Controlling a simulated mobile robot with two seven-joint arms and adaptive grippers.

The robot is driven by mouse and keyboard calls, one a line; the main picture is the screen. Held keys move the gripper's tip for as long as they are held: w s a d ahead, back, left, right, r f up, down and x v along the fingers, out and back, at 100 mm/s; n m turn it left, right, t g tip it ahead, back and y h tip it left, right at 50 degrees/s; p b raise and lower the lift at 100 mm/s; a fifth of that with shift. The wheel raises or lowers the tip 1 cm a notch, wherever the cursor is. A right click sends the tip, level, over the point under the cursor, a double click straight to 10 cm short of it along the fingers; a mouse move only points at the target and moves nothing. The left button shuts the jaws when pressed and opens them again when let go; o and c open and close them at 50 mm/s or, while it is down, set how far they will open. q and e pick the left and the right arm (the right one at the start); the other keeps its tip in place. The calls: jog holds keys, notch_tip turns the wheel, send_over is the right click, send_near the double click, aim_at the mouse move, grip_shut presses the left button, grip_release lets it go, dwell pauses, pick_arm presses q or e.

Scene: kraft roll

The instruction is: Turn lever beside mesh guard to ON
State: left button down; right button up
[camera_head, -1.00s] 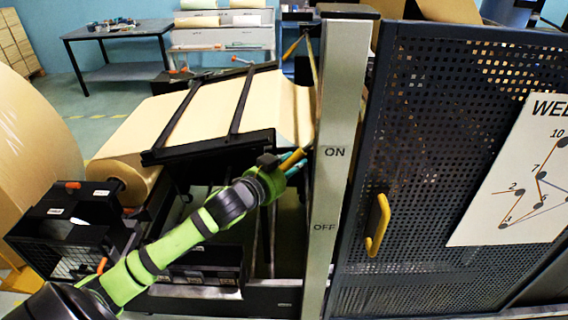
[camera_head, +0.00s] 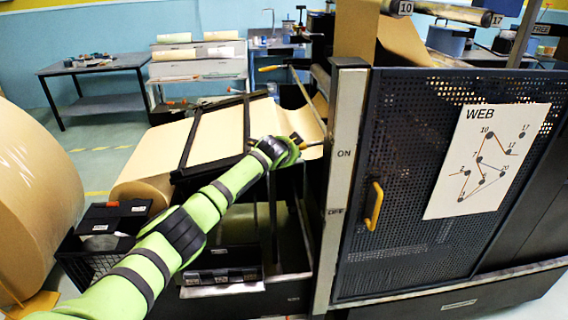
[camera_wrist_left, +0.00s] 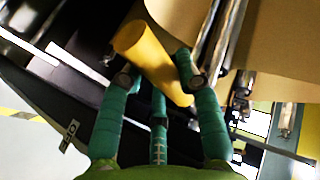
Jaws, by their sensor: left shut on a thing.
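The lever's yellow handle (camera_wrist_left: 150,62) lies slanted between the teal fingers of my left gripper (camera_wrist_left: 158,75) in the left wrist view. The gripper is shut on it. In the head view my left gripper (camera_head: 292,147) is just left of the pale post, and a small part of the lever (camera_head: 313,143) shows beyond it. The lever is about level with the ON mark (camera_head: 344,153), well above the OFF mark (camera_head: 335,211). The mesh guard (camera_head: 410,180) stands right of the post. The gripper hides most of the lever. My right gripper is out of view.
A yellow door handle (camera_head: 374,206) sticks out from the mesh guard. A web chart (camera_head: 486,160) hangs on it. A large kraft roll (camera_head: 35,190) stands at left, with a black crate (camera_head: 105,235) near it. Brown web (camera_head: 215,130) runs behind my arm.

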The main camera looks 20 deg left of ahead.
pick_arm(q)
jog(key=shift+a+r+m+g+y+p, duration=0.15)
jog(key=shift+r+m+g+y+p, duration=0.35)
jog(key=shift+r, duration=0.65)
jog(key=c, duration=0.8)
grip_release()
jog(key=shift+c, duration=0.2)
jog(key=shift+s, duration=0.1)
jog(key=v, duration=1.1)
jog(key=shift+s+r, duration=0.2)
jog(key=shift+s, duration=0.15)
